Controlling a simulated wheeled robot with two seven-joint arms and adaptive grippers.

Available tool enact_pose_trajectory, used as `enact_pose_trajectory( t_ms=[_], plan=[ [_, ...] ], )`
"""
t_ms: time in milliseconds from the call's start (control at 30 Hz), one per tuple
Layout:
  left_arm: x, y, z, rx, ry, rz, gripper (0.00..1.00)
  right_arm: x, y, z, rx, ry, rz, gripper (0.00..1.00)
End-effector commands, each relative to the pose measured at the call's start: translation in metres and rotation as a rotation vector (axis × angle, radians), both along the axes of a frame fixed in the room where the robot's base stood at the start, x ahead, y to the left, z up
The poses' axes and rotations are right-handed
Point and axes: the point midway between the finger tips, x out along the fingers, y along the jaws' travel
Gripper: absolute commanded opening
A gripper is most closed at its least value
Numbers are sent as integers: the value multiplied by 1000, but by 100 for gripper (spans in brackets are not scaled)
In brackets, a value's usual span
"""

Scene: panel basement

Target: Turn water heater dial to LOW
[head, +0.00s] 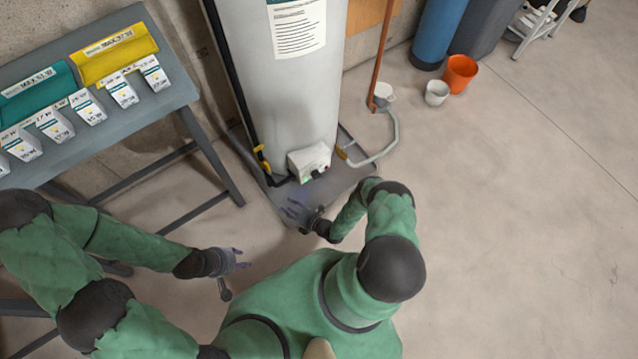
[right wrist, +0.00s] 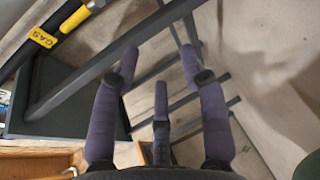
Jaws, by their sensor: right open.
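The water heater (head: 285,95) is a tall white cylinder standing on a grey base at the top centre of the head view. A small white control box (head: 309,160) is on its lower front, with a tiny green spot. The dial and its setting are too small or hidden to make out. My right gripper (head: 297,212) is low in front of the heater base, below the box and apart from it. In the right wrist view its purple fingers (right wrist: 160,85) are spread with nothing between them. My left gripper (head: 237,267) hangs over the floor, fingers apart and empty.
A black pipe with a yellow GAS label (right wrist: 43,38) runs beside the heater. An orange bucket (head: 460,74) and white bucket (head: 437,92) stand at upper right. The right floor is clear.

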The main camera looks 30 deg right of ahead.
Motion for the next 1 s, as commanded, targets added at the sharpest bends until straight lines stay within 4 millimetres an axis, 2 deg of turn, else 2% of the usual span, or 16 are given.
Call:
enact_pose_trajectory(
  t_ms=[33,100,200,300,433,567,1000],
  plan=[
    [0,0,-5,0,-1,0,40,-2,-23,-14,50,-9,-146,44],
    [1,0,-8,0,-1,0,40,-6,-57,-24,113,-38,-334,44],
    [1,0,-11,0,-2,1,40,-19,-98,-31,173,-91,-544,44],
    [1,0,-13,0,-2,1,40,-33,-125,-33,206,-139,-680,44],
    [1,0,-14,0,-2,1,40,-41,-141,-33,223,-173,-759,44],
    [1,0,-16,0,-2,2,40,-33,-146,-34,225,-180,-771,44],
    [1,0,-32,0,-2,2,40,37,-167,-39,225,-179,-767,44]
  ],
)
